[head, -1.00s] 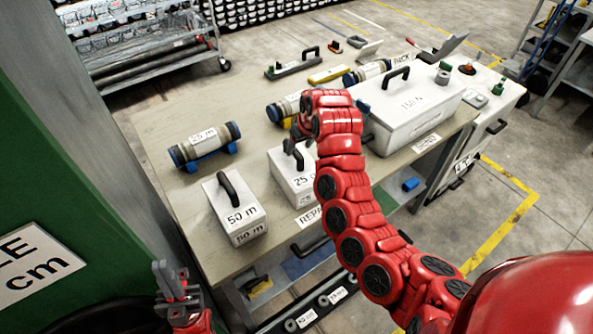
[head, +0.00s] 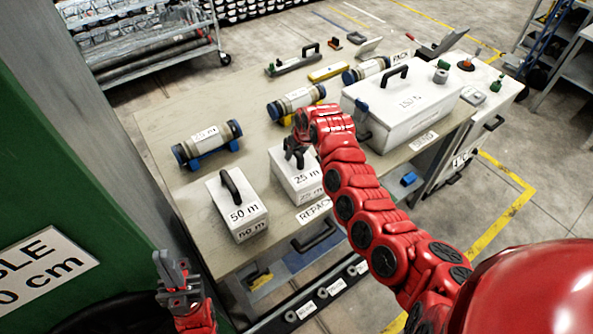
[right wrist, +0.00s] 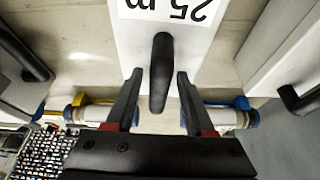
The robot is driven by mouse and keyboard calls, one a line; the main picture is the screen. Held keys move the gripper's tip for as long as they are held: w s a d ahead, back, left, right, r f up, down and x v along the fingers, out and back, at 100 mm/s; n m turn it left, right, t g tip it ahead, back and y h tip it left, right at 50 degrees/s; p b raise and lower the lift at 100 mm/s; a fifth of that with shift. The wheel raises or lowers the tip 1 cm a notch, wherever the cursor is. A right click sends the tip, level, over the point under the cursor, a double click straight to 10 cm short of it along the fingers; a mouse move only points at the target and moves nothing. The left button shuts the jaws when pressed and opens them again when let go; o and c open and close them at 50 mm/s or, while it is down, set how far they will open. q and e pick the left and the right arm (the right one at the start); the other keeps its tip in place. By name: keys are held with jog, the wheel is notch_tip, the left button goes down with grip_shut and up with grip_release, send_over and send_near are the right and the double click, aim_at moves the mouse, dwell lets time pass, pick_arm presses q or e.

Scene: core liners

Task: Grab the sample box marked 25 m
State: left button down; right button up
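The white sample box marked 25 m (head: 297,180) stands on the workbench, in the middle of the head view. Its dark top handle shows in the right wrist view (right wrist: 161,70). My right gripper (head: 296,153) is over this box in the head view. In the right wrist view, the right gripper (right wrist: 158,100) is open, with one finger on each side of the handle and gaps between. My left gripper (head: 172,272) is at the lower left of the head view, away from the boxes; its two fingers look apart and empty.
A white box marked 50 m (head: 237,207) stands just left of the 25 m box. Core liner tubes (head: 207,143) lie on blue and yellow rests behind. A large white case (head: 403,110) stands close on the right. The workbench (head: 165,120) is bare at its back left.

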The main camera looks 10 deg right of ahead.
grip_shut()
jog(key=shift+w, duration=0.1)
dwell(1.1)
